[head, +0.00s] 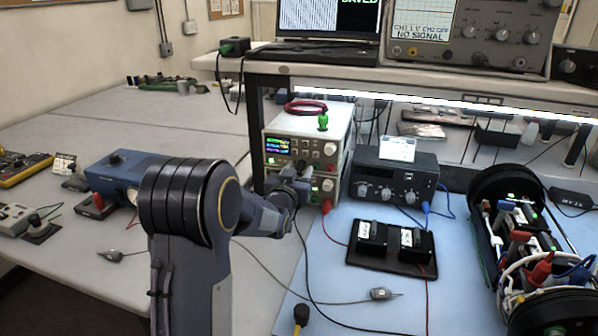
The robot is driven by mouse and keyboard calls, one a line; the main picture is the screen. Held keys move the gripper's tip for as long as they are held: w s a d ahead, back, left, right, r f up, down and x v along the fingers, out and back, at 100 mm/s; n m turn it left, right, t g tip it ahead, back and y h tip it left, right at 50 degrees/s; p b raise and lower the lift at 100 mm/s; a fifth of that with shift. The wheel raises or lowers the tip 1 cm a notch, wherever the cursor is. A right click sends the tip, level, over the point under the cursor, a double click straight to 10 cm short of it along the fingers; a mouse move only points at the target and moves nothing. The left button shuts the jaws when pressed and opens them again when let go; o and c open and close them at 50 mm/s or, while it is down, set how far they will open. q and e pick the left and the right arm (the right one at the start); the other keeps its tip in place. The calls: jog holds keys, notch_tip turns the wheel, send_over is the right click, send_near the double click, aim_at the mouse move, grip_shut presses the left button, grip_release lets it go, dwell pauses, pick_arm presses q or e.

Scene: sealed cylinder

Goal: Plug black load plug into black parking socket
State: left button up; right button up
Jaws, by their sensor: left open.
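My left gripper (299,184) is open, in front of the lower left face of the cream bench power supply (296,148), with my arm coming in from the left. A black lead (304,250) runs down from beside the gripper; its plug end is hidden by the gripper, so I cannot tell whether the jaws surround it. A red plug (327,204) sits low on the supply's front, right of the gripper. I cannot make out which socket is the black parking socket. My right gripper is not in view.
A black knobbed box (394,181) with blue leads stands right of the supply. A black tray (393,262) holds two labelled black blocks. The open cylinder assembly (527,244) stands at right. A grey probe (381,294) and wires cross the blue mat (345,277).

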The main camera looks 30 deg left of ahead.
pick_arm(q)
grip_shut()
dwell(0.3)
jog(key=shift+b+v, duration=0.8)
jog(key=shift+v, duration=2.2)
